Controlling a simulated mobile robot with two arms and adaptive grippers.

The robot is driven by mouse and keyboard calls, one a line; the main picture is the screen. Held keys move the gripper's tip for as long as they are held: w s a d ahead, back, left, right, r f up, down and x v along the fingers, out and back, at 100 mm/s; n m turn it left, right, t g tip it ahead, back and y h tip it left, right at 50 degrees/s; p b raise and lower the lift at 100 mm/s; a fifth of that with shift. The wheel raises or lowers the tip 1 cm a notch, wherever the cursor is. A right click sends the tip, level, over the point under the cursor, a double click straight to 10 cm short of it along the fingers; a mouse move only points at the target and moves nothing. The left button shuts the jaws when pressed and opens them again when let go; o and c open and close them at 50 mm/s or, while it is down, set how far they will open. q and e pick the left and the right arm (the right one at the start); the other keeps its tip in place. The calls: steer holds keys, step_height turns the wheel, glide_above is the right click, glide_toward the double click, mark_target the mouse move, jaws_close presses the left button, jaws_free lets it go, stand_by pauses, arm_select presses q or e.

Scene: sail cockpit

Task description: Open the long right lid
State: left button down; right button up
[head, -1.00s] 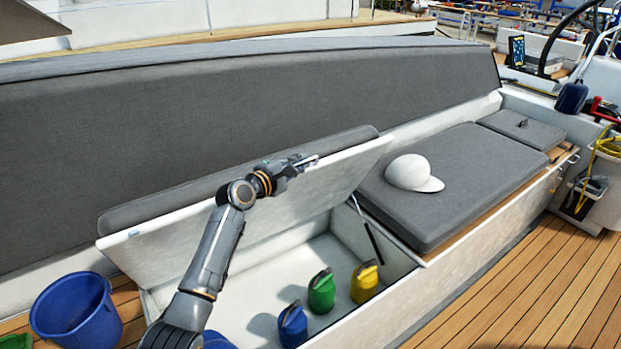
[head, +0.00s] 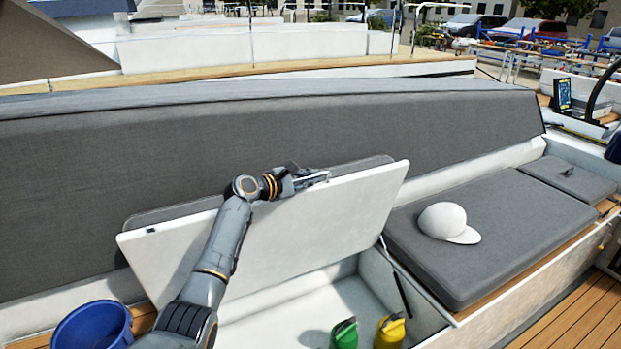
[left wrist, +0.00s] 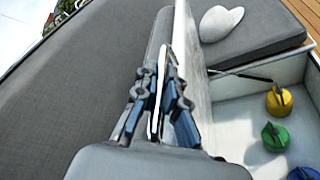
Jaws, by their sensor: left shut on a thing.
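The long lid (head: 330,225) stands steeply tilted up on its far side, its white underside facing me and its grey cushion (head: 165,212) behind. My left gripper (head: 312,180) is at the lid's upper edge, shut on it. In the left wrist view, the fingers (left wrist: 160,85) pinch the thin white edge, with the cushion on one side and the white underside (left wrist: 193,65) on the other. The open white locker (head: 365,296) shows below the lid. My right gripper is not in view.
A green container (head: 344,335) and a yellow one (head: 390,333) stand in the locker; a blue one (left wrist: 304,173) shows in the left wrist view. A white cap (head: 445,221) lies on the neighbouring grey seat cushion (head: 490,260). A blue bucket (head: 92,328) stands at the left. The grey backrest (head: 400,125) is behind.

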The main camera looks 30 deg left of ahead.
arm_select(q)
steer(key=c, duration=1.4)
jaws_free()
steer(key=shift+f, duration=0.2)
steer(key=shift+r, duration=0.1)
steer(key=v, duration=1.2)
